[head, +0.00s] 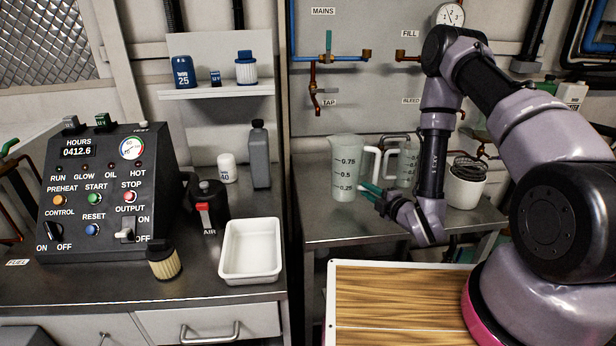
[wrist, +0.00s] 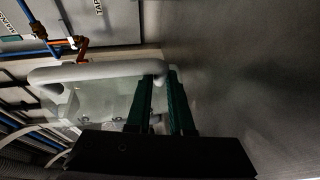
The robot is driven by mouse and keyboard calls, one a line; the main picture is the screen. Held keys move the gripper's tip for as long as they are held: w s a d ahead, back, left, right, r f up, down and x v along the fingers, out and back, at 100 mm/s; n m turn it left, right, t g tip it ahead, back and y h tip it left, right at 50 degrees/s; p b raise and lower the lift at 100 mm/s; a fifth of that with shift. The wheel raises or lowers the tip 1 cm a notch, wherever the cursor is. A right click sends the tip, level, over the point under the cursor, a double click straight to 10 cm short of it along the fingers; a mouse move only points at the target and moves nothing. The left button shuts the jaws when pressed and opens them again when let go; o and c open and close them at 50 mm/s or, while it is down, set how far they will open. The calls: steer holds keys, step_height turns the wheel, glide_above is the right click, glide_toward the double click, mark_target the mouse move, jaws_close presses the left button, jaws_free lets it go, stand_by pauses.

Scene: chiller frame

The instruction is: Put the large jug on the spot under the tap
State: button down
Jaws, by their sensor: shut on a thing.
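The large jug (head: 345,165), translucent with marks 0.25 to 0.75, is upright at the left of the steel bench; I cannot tell if its base touches the bench. My gripper (head: 370,190) is shut on its white handle, at the jug's right. In the wrist view the green fingers (wrist: 164,105) close around the handle (wrist: 100,70), with the jug body (wrist: 108,105) behind. The copper tap (head: 315,98) is on the back panel, above and slightly left of the jug; it also shows in the wrist view (wrist: 82,44). No marked spot is visible.
A smaller jug (head: 407,165) stands just right of the large jug. A white pot (head: 466,183) with a dark wire item is farther right. A wooden-topped surface (head: 400,305) is in front. The left counter (head: 120,290) holds a control panel and white tray (head: 250,262).

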steer(key=shift+w+a, duration=0.1)
steer(key=shift+a, duration=0.1)
steer(key=r+x, duration=0.1)
steer(key=x, duration=0.4)
steer(key=r+x, duration=0.1)
steer(key=x, duration=0.5)
steer(key=r+x, duration=0.1)
steer(key=x, duration=0.5)
steer(key=shift+w+a, duration=0.15)
steer(key=shift+w, duration=0.05)
steer(key=shift+w+a+f, duration=0.15)
steer(key=shift+w+f, duration=0.05)
steer(key=shift+f, duration=1.5)
steer(key=shift+f, duration=0.1)
steer(key=c, duration=0.8)
jaws_free()
steer(key=shift+f, duration=0.1)
